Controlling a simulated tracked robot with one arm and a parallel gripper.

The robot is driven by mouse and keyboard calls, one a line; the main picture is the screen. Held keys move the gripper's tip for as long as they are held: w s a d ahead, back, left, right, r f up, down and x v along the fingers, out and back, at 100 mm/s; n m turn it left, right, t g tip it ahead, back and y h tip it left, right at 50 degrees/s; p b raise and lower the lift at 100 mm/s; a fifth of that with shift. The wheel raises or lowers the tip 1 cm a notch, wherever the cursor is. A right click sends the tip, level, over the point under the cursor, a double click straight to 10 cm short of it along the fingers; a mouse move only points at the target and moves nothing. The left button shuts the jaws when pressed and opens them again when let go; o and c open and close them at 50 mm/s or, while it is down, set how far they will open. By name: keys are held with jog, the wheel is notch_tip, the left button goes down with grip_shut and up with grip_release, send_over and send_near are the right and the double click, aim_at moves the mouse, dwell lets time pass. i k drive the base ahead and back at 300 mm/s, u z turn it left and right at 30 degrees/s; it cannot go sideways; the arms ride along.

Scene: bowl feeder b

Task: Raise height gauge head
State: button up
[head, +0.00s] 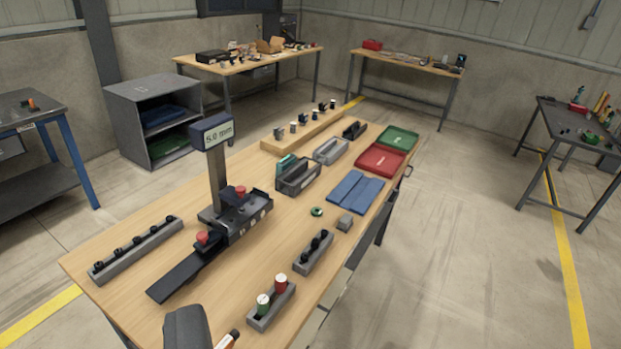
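The height gauge (217,180) stands upright on the wooden workbench, left of centre. Its dark head on top carries a display (218,134) that reads 5.0 mm. A dark base block (236,218) with two red-topped parts (240,192) (202,238) sits at the foot of the column. A dark flat rail (176,276) runs from the base toward the front left. A dark grey rounded part at the bottom edge seems to be my gripper (187,328). It is cut off by the frame and apart from the gauge in the picture. Its fingers cannot be made out.
A grey rack with black knobs (135,250) lies left of the gauge. Holders (314,253) (271,305) stand at the front right. Red (381,160) and green (398,139) trays and blue mats (355,191) lie at the right. Open floor (460,270) is right of the bench.

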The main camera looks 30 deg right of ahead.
aim_at(238, 196)
jog(key=z, duration=0.3)
jog(key=i, duration=1.3)
jog(key=u, duration=0.4)
